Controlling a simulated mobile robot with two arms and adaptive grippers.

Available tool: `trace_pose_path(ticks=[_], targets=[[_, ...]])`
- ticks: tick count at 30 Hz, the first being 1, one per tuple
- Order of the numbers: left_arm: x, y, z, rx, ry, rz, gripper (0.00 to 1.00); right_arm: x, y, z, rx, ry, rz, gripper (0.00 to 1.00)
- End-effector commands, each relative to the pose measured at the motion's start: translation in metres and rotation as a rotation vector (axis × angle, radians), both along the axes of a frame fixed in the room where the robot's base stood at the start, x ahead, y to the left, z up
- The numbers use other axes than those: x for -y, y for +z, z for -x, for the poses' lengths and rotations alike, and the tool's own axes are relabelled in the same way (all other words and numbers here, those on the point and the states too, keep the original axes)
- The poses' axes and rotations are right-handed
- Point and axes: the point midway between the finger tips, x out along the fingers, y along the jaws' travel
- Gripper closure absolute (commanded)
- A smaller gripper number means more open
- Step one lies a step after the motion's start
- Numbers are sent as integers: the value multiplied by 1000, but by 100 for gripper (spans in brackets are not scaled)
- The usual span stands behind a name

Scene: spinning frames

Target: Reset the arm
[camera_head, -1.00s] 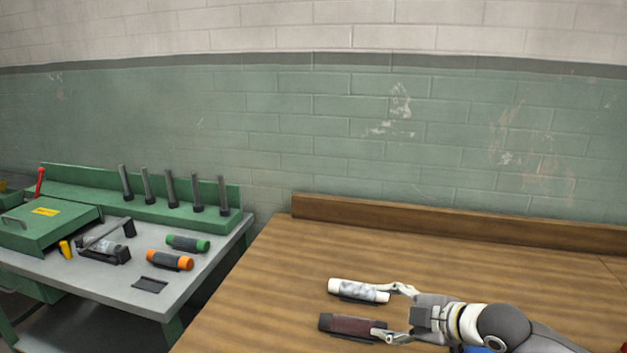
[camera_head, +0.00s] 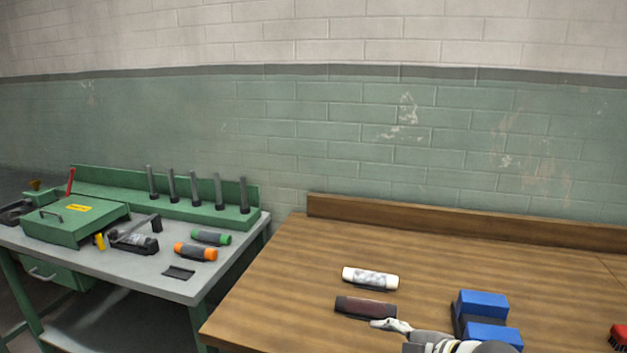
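My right gripper (camera_head: 392,326) shows at the bottom edge of the head view, coming in from the lower right. One pale finger is visible by the front of a dark red cylinder (camera_head: 365,307); the rest is cut off by the frame, so I cannot tell if it is open or shut. The red cylinder lies on a dark holder on the wooden table (camera_head: 290,270). A white cylinder (camera_head: 370,278) lies behind it, clear of the gripper. My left gripper is not in view.
A blue block fixture (camera_head: 484,302) stands right of the gripper, and a red brush (camera_head: 619,337) is at the right edge. The grey bench (camera_head: 150,275) at left holds a green machine, several upright pegs, a green cylinder (camera_head: 211,237) and an orange cylinder (camera_head: 195,252).

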Motion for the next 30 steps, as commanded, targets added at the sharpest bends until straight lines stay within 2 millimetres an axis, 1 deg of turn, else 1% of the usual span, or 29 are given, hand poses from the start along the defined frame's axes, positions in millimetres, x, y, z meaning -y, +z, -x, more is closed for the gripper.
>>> trace_pose_path(ticks=[1, 5, 8, 11, 12, 16, 20, 22, 27, 30], targets=[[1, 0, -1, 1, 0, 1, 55, -7, -6, 7, -20, -1, -10, 36], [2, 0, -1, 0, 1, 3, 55, -20, -21, 24, -68, -18, -28, 36], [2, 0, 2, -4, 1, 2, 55, -30, -35, 40, -116, -44, -48, 36], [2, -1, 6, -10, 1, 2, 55, -40, -51, 61, -180, -91, -75, 36], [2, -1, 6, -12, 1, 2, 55, -43, -58, 70, -211, -121, -90, 36], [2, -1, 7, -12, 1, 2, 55, -45, -78, 101, -314, -243, -132, 36], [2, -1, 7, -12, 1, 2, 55, -35, -98, 132, -424, -405, -172, 36], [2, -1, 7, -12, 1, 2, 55, -25, -109, 151, -486, -506, -188, 36], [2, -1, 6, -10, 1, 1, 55, 8, -134, 200, -630, -772, -213, 36], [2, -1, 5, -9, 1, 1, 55, 27, -144, 227, -699, -915, -214, 36]])
